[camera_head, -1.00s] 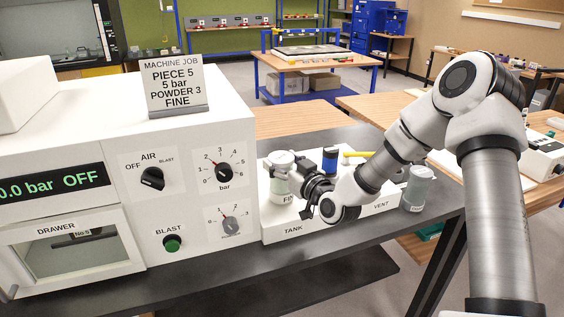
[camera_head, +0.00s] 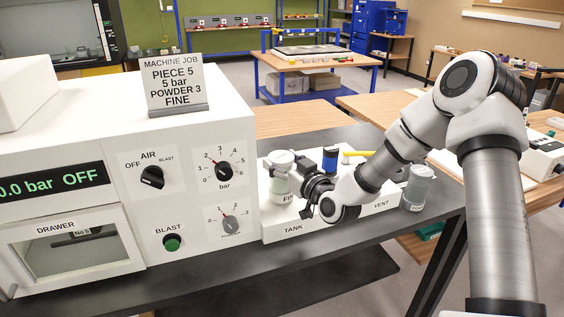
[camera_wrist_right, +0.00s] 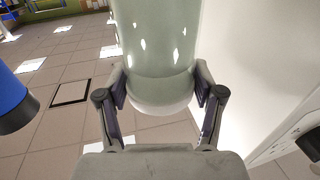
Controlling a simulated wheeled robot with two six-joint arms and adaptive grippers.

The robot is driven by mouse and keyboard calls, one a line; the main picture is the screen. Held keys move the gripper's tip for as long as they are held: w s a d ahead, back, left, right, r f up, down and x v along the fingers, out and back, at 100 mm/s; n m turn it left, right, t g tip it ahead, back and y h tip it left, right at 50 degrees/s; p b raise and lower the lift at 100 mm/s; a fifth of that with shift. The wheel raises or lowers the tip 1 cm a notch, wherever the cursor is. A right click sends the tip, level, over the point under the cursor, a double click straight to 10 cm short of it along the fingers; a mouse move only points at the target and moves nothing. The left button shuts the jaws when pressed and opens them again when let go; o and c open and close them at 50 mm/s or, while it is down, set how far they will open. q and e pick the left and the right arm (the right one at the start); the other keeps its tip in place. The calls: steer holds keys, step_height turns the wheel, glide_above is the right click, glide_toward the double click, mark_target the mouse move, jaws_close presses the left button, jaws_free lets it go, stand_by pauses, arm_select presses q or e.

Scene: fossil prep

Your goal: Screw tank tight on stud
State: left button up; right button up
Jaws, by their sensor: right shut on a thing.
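The tank, a pale green-white jar (camera_head: 281,178) with a light cap, stands upright on the left of the white block labelled TANK (camera_head: 293,229). A label beginning "FI" shows low on it. My right gripper (camera_head: 300,187) is shut on the tank from the right side. In the right wrist view the tank (camera_wrist_right: 156,45) sits between the two fingers of the gripper (camera_wrist_right: 160,92), its rounded end between the pads. The stud is hidden, so I cannot see how the tank sits on it. My left gripper is not in view.
The machine panel with dials and a BLAST button (camera_head: 172,243) stands close left of the tank. A blue cylinder (camera_head: 330,158) and a yellow bar (camera_head: 357,154) are behind the gripper. A grey-green jar (camera_head: 418,188) stands at the right, beside the VENT label (camera_head: 381,205).

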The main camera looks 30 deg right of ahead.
steer(key=o, duration=1.8)
steer(key=shift+c, duration=0.2)
steer(key=s+p, duration=0.2)
steer(key=s, duration=0.2)
steer(key=s+p, duration=0.2)
steer(key=s, duration=0.1)
steer(key=shift+s+r, duration=0.2)
steer(key=shift+s, duration=0.15)
steer(key=shift+s+f, duration=0.1)
steer(key=shift+s, duration=0.2)
steer(key=shift+w+f, duration=0.1)
